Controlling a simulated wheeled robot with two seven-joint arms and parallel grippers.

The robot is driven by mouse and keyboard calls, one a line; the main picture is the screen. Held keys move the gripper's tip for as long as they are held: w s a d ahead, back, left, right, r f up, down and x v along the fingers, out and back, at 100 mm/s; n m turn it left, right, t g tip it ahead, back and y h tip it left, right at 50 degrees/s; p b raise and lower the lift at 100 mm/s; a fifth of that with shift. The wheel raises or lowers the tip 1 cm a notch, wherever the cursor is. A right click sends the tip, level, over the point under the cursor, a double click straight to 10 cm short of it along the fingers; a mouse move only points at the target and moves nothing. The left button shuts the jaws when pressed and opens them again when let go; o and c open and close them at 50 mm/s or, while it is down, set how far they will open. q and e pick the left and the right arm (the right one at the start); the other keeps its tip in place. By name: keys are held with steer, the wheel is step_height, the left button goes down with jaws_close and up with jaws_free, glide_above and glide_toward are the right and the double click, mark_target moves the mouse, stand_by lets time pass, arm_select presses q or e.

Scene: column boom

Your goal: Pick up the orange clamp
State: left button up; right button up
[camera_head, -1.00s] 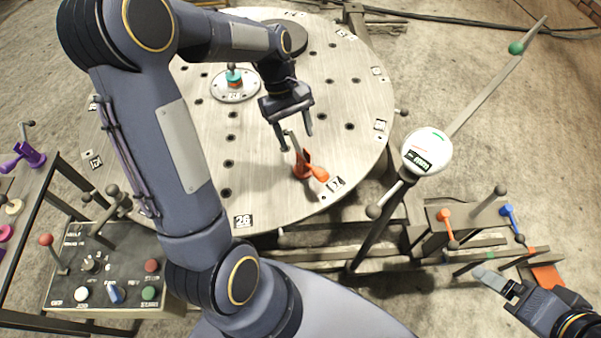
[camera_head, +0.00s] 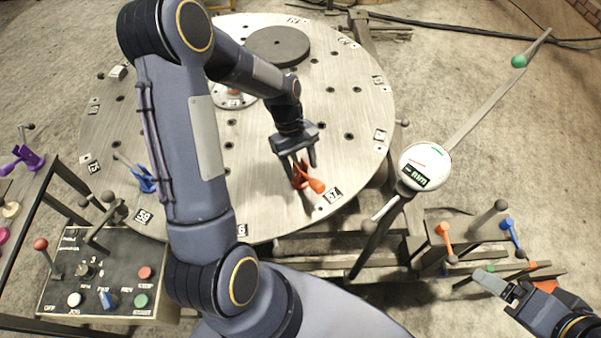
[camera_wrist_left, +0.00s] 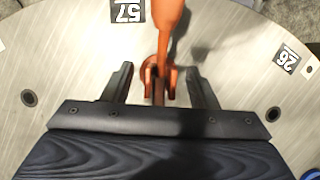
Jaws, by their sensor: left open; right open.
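The orange clamp (camera_head: 316,185) stands on the round metal table near its front right edge, its handle pointing towards the front right. My left gripper (camera_head: 302,170) is open and low over it, with one finger on each side. In the left wrist view the clamp (camera_wrist_left: 168,32) sits between the open fingers of the left gripper (camera_wrist_left: 160,76), its base close to the palm; I cannot tell whether the fingers touch it. My right gripper (camera_head: 500,284) is open and empty at the lower right, away from the table.
A blue clamp (camera_head: 140,178) stands on the table's left side. A dark disc (camera_head: 278,46) lies at the back. Another orange clamp (camera_head: 445,234) and a blue one (camera_head: 510,232) hang on a rack at right. A white round dial (camera_head: 424,166) stands right of the table.

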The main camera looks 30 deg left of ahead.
arm_select(q)
steer(key=shift+c, duration=0.4)
steer(key=c, duration=1)
steer(key=shift+r, duration=0.2)
steer(key=shift+r, duration=0.6)
steer(key=w+a+r, duration=0.2)
steer(key=a+r, duration=0.9)
steer(key=a, duration=0.2)
steer(key=shift+w+a+r+b, duration=0.25)
steer(key=shift+w+a+b, duration=0.1)
steer(key=shift+w+b, duration=0.1)
